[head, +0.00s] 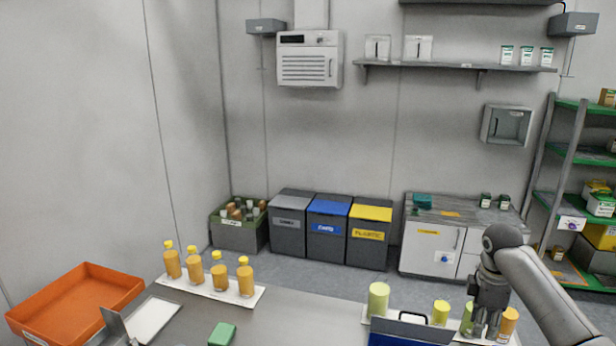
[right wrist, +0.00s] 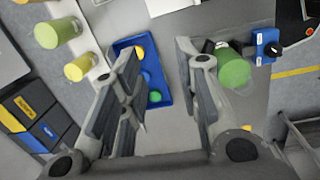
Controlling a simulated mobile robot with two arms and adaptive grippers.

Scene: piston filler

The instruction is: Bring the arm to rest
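My right gripper (head: 486,334) points down over the right part of the table, in front of the jars on the right white tray. In the right wrist view its two fingers (right wrist: 157,62) stand wide apart with nothing held between them. A blue tray (right wrist: 164,92) with small yellow and green things lies below, seen through the gap. A green rounded object (right wrist: 233,68) shows just beyond the right-hand finger; I cannot tell whether they touch. My left gripper is not in view.
A white tray (head: 500,338) carries green and yellow jars (head: 378,299). Another holds several orange bottles (head: 245,276). An orange bin (head: 75,302) is at the left and a green block (head: 222,334) at the front. Bare table lies between the trays.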

